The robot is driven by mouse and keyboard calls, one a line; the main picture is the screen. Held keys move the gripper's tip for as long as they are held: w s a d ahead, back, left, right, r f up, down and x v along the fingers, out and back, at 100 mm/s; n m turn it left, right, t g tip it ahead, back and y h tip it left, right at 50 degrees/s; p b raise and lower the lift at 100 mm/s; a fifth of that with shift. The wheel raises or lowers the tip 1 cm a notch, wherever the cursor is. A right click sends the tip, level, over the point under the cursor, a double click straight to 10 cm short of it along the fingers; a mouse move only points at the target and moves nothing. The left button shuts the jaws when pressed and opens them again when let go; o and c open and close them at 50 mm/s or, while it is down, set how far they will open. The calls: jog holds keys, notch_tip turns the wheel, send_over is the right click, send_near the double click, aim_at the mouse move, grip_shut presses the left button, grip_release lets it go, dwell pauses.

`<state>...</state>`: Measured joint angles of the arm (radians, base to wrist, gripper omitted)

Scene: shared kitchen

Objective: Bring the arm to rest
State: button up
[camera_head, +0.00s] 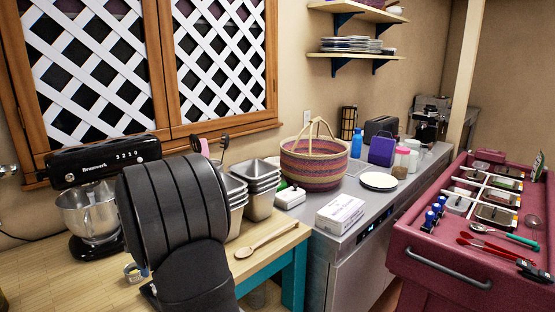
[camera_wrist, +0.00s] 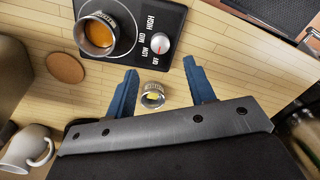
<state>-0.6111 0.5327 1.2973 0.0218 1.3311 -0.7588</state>
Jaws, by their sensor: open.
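My gripper (camera_wrist: 160,66) shows in the wrist view as two blue fingers, apart and open. A small metal ring-like piece (camera_wrist: 152,97) with a yellowish inside appears between the fingers on the wooden counter (camera_wrist: 210,42); I see no finger touching it. In the head view my dark arm covers part of the counter in front, and my gripper is mostly hidden behind it. The small ring-like piece shows there too (camera_head: 133,272), left of my arm.
A hot plate (camera_wrist: 155,20) bears a metal pot (camera_wrist: 97,34) with orange contents. A white mug (camera_wrist: 27,148) lies near my gripper's left side. A mixer (camera_head: 95,190), steel pans (camera_head: 258,190) and a wooden spoon (camera_head: 265,240) stand or lie around my arm.

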notch_tip(320, 180, down, 8)
jog(key=shift+s+f, duration=0.15)
jog(key=shift+f, duration=0.1)
jog(key=shift+r+m, duration=0.15)
jog(key=shift+m, duration=1.55)
jog(key=m, duration=0.4)
jog(key=shift+m, duration=0.3)
jog(key=m, duration=0.3)
jog(key=shift+m, duration=0.4)
jog(key=m, duration=0.4)
jog(key=shift+s+a, duration=0.1)
